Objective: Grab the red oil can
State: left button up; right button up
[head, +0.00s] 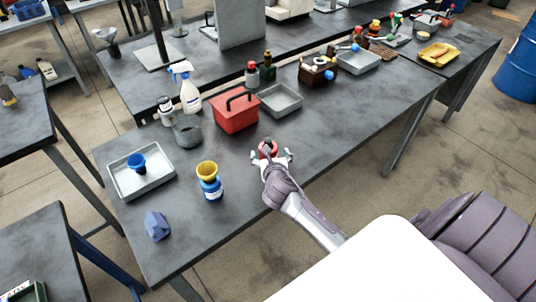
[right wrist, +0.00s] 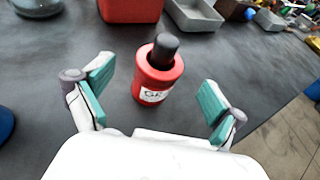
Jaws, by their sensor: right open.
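The red oil can (right wrist: 158,76), a small round red container with a black cap and a white label, stands upright on the dark table in the right wrist view. In the head view the oil can (head: 268,147) shows just beyond my right gripper (head: 271,156), partly hidden by it. In the right wrist view my right gripper (right wrist: 156,88) is open, with one teal-padded finger on each side of the can and visible gaps between them and it. My left gripper is not in view.
A red toolbox (head: 234,112) and grey tray (head: 281,99) stand behind the can. The table right of the can is clear.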

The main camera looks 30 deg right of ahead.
jog(key=shift+w+d+f, duration=0.1)
jog(key=shift+w+d, duration=0.15)
jog(key=shift+w, duration=0.3)
jog(key=x, duration=0.4)
jog(key=shift+w+f+p, duration=0.1)
jog(key=shift+p, duration=0.25)
jog(key=shift+c, duration=1.3)
jog(key=c, duration=1.1)
jog(key=shift+c, duration=0.8)
